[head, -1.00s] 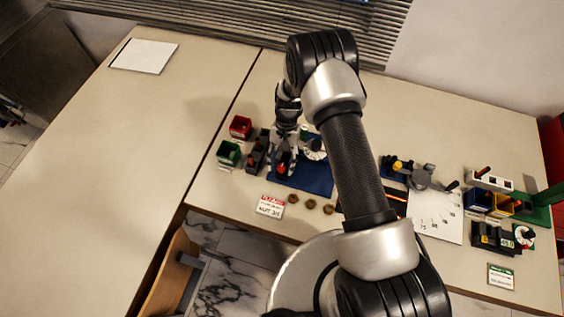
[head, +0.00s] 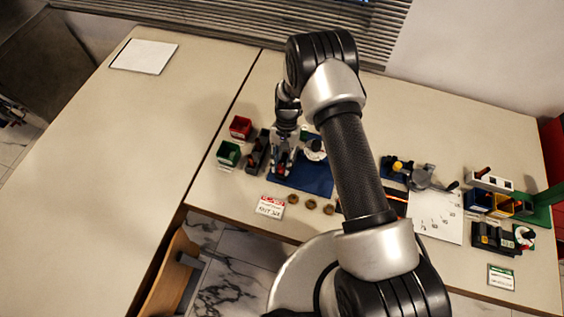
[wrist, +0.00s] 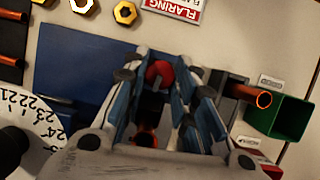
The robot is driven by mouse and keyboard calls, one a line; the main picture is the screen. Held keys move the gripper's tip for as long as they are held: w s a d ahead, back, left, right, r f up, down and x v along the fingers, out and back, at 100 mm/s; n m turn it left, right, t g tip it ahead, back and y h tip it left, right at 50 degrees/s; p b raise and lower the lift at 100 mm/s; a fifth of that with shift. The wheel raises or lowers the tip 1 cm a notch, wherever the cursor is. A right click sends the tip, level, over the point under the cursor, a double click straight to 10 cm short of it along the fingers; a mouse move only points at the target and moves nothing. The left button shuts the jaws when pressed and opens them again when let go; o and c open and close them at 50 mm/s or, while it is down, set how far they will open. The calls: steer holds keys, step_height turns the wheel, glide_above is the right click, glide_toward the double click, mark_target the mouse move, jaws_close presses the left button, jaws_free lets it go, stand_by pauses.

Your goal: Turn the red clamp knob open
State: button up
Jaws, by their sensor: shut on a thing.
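The red clamp knob (wrist: 159,73) shows in the wrist view as a rounded red end between my fingertips. My gripper (wrist: 160,80) is shut on it, with one finger on each side. In the head view my gripper (head: 283,171) reaches down at the left end of the blue mat (head: 318,181). There the knob is mostly hidden by the fingers, with only a little red showing. Below the knob in the wrist view, a dark body with an orange-red part (wrist: 146,138) lies between the fingers. The clamp itself is largely hidden.
A white numbered dial (wrist: 37,122) is close beside my gripper. On the other side are a copper tube (wrist: 262,99) and a green bin (wrist: 281,117). A red bin (head: 240,127), brass nuts (head: 310,204) and a sign (head: 270,207) stand around the mat. The left table is mostly clear.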

steer(key=shift+a+f+n+h+b, duration=0.1)
steer(key=shift+n+h+b, duration=0.2)
steer(key=shift+n+b, duration=0.3)
steer(key=o, duration=1.1)
steer(key=shift+c, duration=0.2)
steer(key=shift+w+r, duration=0.1)
steer(key=shift+r, duration=0.1)
steer(key=v, duration=1.1)
steer(key=shift+w+r, duration=0.2)
steer(key=shift+r, duration=0.15)
